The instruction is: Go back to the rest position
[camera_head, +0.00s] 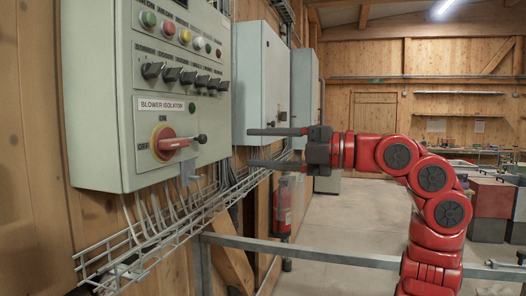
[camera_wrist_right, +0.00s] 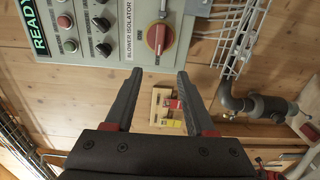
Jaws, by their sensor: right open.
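My right gripper (camera_head: 278,147) is at the end of my red arm, which comes in from the right in the head view. Its two dark fingers are apart and point left toward the control panel (camera_head: 95,100), with nothing between them. In the wrist view the open fingers (camera_wrist_right: 157,88) reach toward the panel, near the red rotary handle (camera_wrist_right: 160,38) labelled blower isolator, without visible contact. In the head view that red handle (camera_head: 176,144) sits on a yellow disc at the panel's lower part. My left gripper is not in view.
More grey cabinets (camera_head: 262,75) hang along the wooden wall behind. A wire cable tray (camera_head: 150,235) runs below the panel. A grey rail (camera_head: 310,252) crosses the lower front. A red extinguisher (camera_head: 283,208) stands by the wall. Open floor (camera_head: 345,217) lies beyond the rail.

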